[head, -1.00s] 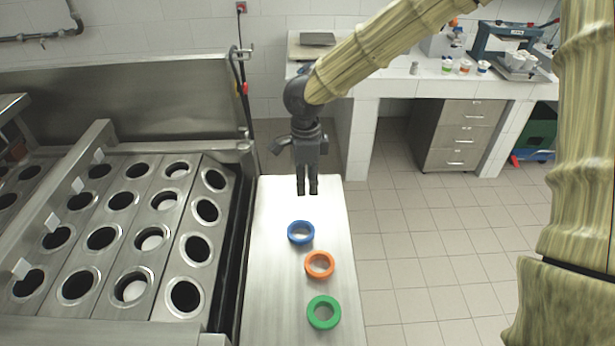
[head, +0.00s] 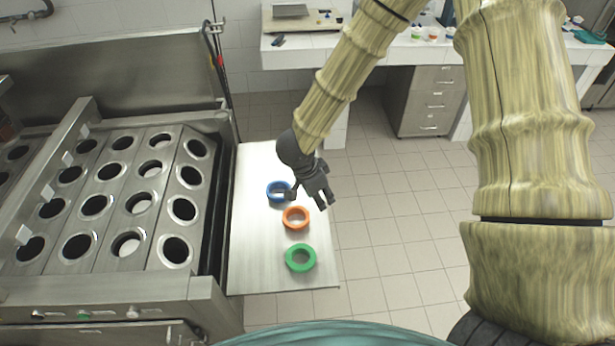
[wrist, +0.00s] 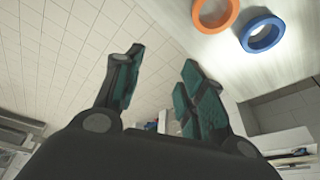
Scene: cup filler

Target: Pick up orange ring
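The orange ring (head: 296,217) lies flat on the metal side table (head: 262,272), between the blue ring (head: 279,191) and the green ring (head: 300,258). My gripper (head: 328,203) is above the table's right edge, to the right of the blue ring and up and right of the orange one. In the wrist view my gripper (wrist: 160,75) is open with nothing between its fingers. There the orange ring (wrist: 214,16) is cut by the top edge, and the blue ring (wrist: 262,33) lies to its right. The green ring is not in the wrist view.
The filler machine (head: 120,205) with rows of round holes stands left of the side table. Tiled floor (head: 395,235) is open to the right. A white counter (head: 350,48) with small cups and a drawer unit (head: 430,100) is at the back.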

